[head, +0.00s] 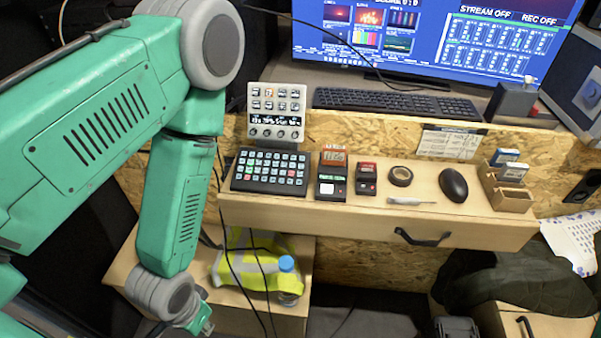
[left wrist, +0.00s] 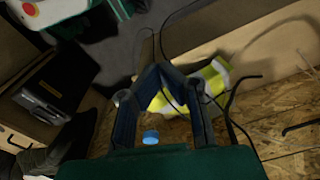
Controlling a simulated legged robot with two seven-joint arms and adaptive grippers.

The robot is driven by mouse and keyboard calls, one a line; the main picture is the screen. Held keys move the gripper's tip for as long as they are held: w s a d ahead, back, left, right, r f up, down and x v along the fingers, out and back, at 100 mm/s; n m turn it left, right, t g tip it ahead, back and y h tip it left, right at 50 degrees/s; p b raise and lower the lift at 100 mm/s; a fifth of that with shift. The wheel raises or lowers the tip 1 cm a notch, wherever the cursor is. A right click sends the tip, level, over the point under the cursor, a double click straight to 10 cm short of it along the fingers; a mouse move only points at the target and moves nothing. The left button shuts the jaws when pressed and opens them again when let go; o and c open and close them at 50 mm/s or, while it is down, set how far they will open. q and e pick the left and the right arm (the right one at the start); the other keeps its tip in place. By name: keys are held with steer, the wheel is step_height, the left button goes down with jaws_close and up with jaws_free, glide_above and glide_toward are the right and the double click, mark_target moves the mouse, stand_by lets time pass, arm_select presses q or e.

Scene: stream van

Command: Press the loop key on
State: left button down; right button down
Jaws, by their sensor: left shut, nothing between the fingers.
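A black keypad panel (head: 270,172) with rows of white, green and red keys lies on the wooden shelf (head: 450,222). Behind it stands a grey upright panel (head: 275,110) with picture keys, a display strip and several knobs. The key labels are too small to read, so I cannot tell which one is the loop key. My left gripper (head: 204,324) hangs low, below the shelf and left of the vest, apart from both panels. In the left wrist view its fingers (left wrist: 157,70) meet at the tips with nothing between them. My right gripper is not in view.
A monitor (head: 430,35) and keyboard (head: 395,102) stand behind. Small card devices (head: 332,182), tape (head: 400,176) and a mouse (head: 453,185) sit right of the keypad. Below are a yellow vest (head: 240,265), a bottle (head: 288,280) and hanging cables (head: 228,240).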

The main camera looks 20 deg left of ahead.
arm_select(q)
steer(key=w+d+r+n+t+h+p, duration=0.1)
steer(key=w+d+r+t+p, duration=0.3)
steer(key=w, duration=0.4)
step_height(320, 180, up, 21)
steer(key=n+t+p, duration=0.6)
steer(key=n+t, duration=0.1)
steer(key=t, duration=0.2)
glide_above(300, 175)
steer(key=s, duration=0.4)
steer(key=shift+s+d+y, duration=0.15)
steer(key=shift+d+y, duration=0.25)
steer(key=shift+d, duration=0.1)
steer(key=shift+f, duration=0.1)
steer(key=f+b, duration=0.2)
steer(key=w+f+b, duration=0.1)
steer(key=f+b, duration=0.1)
steer(key=w+f+b, duration=0.1)
steer(key=f, duration=0.1)
steer(key=shift+w+a+f+b, duration=0.25)
steer(key=shift+a+f+b, duration=0.05)
steer(key=shift+b, duration=0.1)
steer(key=shift+w+a+f+b, duration=0.1)
steer(key=shift+w+f+b, duration=0.25)
steer(key=shift+f+b, duration=0.3)
steer(key=shift+f, duration=0.15)
steer(key=shift+w+f, duration=0.1)
steer(key=shift+f, duration=0.2)
